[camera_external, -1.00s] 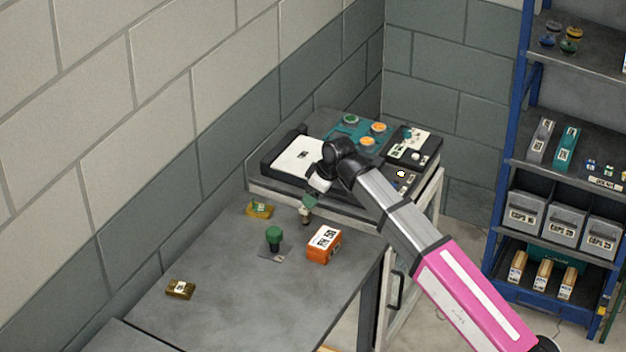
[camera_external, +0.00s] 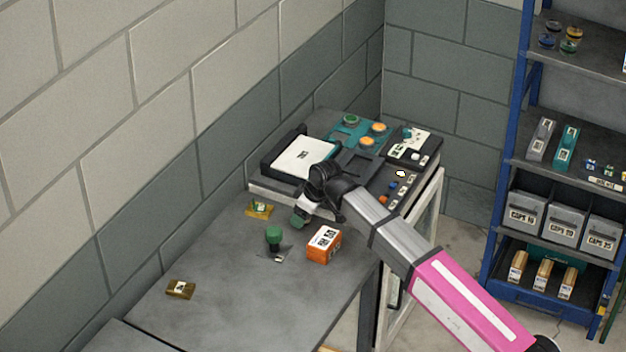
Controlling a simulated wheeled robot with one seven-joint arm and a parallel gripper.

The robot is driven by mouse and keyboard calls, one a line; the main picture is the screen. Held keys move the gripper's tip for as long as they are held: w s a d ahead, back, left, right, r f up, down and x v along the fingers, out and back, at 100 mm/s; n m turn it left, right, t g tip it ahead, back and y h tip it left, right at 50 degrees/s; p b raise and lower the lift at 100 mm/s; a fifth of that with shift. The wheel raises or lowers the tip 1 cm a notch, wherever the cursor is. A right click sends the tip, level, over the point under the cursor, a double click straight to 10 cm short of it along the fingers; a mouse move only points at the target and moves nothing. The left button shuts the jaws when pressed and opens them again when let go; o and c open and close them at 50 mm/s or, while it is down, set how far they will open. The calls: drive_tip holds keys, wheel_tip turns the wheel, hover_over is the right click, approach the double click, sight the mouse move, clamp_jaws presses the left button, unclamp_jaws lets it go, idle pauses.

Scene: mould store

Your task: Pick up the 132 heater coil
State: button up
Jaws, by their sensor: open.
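I cannot read the number 132 on any part, so I cannot tell which one is the 132 heater coil. A small brass labelled piece (camera_external: 180,288) lies on the left front of the grey table (camera_external: 225,315). Another brass-yellow piece with a pale label (camera_external: 260,209) lies near the back edge by the wall. My gripper (camera_external: 298,221) is open, tilted downward, above the back of the table. It is to the right of the yellow piece and apart from it in the picture. Its fingertips are small and partly unclear.
A green-knobbed part (camera_external: 273,238) and an orange labelled box (camera_external: 323,244) stand on the table below my gripper. A raised bench (camera_external: 268,190) behind holds a white-topped tray (camera_external: 305,156) and a teal board (camera_external: 343,132). A blue shelf rack (camera_external: 510,180) stands right. The table's front is clear.

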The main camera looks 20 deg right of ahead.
drive_tip(key=c, duration=1)
drive_tip(key=shift+c, duration=0.4)
drive_tip(key=shift+r, duration=0.2)
